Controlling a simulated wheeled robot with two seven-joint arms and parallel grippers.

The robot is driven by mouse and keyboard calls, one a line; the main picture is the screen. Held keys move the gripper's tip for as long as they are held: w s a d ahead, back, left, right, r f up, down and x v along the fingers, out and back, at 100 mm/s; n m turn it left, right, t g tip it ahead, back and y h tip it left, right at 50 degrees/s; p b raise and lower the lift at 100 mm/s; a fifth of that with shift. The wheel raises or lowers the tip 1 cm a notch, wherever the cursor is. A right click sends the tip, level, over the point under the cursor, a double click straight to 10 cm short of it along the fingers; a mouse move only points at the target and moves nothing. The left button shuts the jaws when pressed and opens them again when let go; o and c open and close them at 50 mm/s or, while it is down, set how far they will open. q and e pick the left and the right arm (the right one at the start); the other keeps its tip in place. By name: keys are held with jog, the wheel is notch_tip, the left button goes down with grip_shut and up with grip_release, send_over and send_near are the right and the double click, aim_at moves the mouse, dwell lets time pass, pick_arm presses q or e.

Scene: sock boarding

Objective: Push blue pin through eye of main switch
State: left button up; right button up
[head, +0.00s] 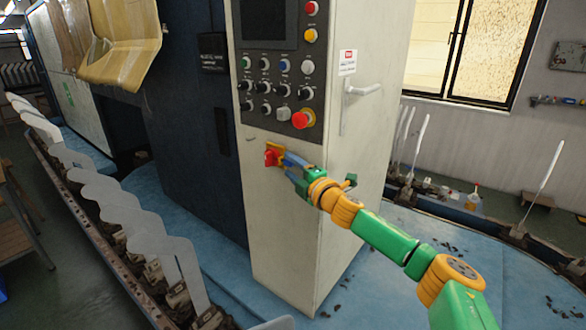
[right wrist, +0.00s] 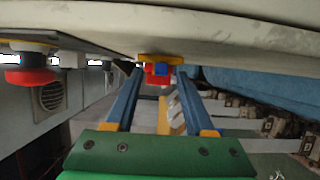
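The main switch (head: 270,157) is a red knob on a yellow plate, low on the front of the pale cabinet. In the right wrist view its yellow plate (right wrist: 160,59) and red knob (right wrist: 150,80) show ahead of the fingers. The blue pin (right wrist: 162,69) shows as a small blue block against the middle of the red knob; I cannot tell how deep it sits. My right gripper (head: 284,160) is at the switch. In the right wrist view its blue fingers (right wrist: 160,76) are spread, one on each side of the knob, with small gaps. My left gripper is out of view.
The cabinet's control panel (head: 278,75) has several buttons and a red emergency button (head: 301,120) above the switch. A door handle (head: 362,90) sticks out on the cabinet's right side. Rows of flat grey sock boards (head: 130,212) stand at the left.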

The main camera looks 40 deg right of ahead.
jog(key=shift+f, duration=0.1)
jog(key=shift+s+f+b, duration=0.1)
jog(key=shift+s+b, duration=0.25)
jog(key=shift+b, duration=0.05)
jog(key=s+b, duration=0.5)
jog(key=s, duration=0.1)
jog(key=shift+s+a+r, duration=0.15)
jog(key=shift+a+r, duration=0.05)
jog(key=shift+a, duration=0.15)
